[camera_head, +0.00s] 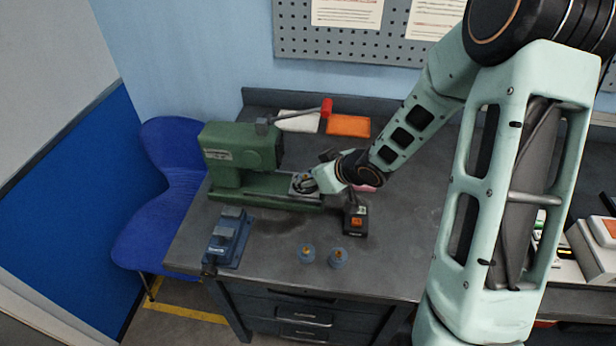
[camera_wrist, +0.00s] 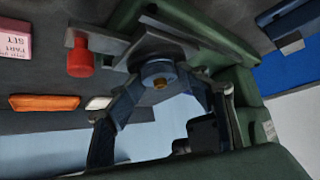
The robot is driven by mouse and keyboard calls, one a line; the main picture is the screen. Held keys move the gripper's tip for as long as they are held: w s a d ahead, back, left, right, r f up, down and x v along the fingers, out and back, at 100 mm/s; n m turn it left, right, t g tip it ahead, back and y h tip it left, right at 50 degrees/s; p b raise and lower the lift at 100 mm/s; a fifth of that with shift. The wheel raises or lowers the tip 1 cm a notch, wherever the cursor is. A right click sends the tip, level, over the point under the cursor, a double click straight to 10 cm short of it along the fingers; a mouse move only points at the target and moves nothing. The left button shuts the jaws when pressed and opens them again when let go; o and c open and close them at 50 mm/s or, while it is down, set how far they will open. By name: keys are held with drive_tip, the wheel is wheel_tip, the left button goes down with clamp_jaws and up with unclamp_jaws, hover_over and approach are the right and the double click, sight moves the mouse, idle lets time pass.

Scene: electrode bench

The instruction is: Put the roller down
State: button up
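A blue-grey roller (camera_wrist: 158,69) with a brass centre is between the fingertips of my gripper (camera_wrist: 160,80) in the wrist view. Both fingers appear to touch its sides. It is at a grey metal plate (camera_wrist: 190,48) on the green machine; whether it rests on the plate is unclear. In the head view my gripper (camera_head: 308,181) is at the right end of the green machine (camera_head: 240,155) and largely hides the roller. Two similar rollers (camera_head: 306,254) (camera_head: 337,257) stand upright near the front of the bench.
A red-knobbed lever (camera_head: 327,108) extends from the machine. An orange tray (camera_head: 348,126) and a white pad (camera_head: 298,121) lie behind it. A small black device (camera_head: 355,220) stands to the right, and a blue fixture (camera_head: 229,237) at front left. The bench's front right is bare.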

drive_tip(key=shift+s+d+f, duration=0.2)
drive_tip(key=shift+s+f, duration=0.15)
drive_tip(key=shift+f, duration=0.1)
drive_tip(key=shift+r+p, duration=0.45)
drive_tip(key=shift+r, duration=0.05)
drive_tip(key=p+v, duration=0.5)
drive_tip(key=v, duration=0.7)
drive_tip(key=shift+w+r, duration=0.3)
drive_tip(key=shift+r, duration=0.1)
drive_tip(key=shift+a, duration=0.1)
